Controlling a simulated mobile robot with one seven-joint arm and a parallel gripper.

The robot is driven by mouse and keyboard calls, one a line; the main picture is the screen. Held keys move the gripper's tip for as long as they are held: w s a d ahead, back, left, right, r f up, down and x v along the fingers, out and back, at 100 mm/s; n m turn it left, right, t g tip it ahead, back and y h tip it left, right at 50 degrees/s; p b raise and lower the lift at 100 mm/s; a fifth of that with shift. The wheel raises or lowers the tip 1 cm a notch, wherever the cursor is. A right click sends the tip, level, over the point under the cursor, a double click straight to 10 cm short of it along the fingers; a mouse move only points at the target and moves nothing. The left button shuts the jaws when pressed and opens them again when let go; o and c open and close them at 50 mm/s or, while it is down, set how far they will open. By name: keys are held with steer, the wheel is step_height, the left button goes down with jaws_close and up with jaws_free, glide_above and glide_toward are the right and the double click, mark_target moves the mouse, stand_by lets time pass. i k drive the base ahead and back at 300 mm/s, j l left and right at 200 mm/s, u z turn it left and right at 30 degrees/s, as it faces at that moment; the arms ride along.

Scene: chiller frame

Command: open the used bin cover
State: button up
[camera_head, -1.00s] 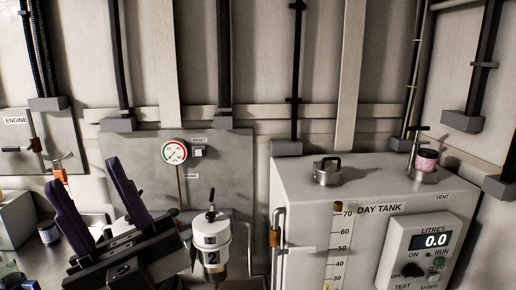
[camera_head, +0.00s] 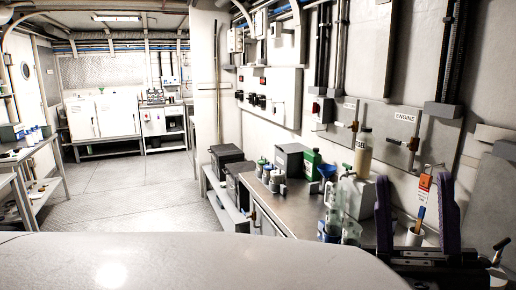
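I cannot make out a used bin or its cover for certain in this view. My gripper (camera_head: 415,178) is at the lower right, with two upright dark purple fingers standing wide apart. It is open, and I see nothing held between the fingers. Behind it is the right end of a workbench (camera_head: 284,204) along the wall. A white cup (camera_head: 413,238) with a blue-handled tool shows between the fingers, farther back.
The bench holds a green bottle (camera_head: 311,163), a grey box (camera_head: 290,160) and clear jugs (camera_head: 333,210). Dark boxes (camera_head: 226,155) stand at its far end. Open floor (camera_head: 130,195) runs to white cabinets (camera_head: 103,118). Another bench (camera_head: 45,165) is at the left.

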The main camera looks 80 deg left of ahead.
mark_target(290, 148)
steer(key=u, duration=2.45)
steer(key=i+j, duration=0.95)
steer(key=i, duration=0.2)
steer(key=i+j+z, duration=0.1)
steer(key=i+j, duration=0.85)
steer(key=i, duration=0.25)
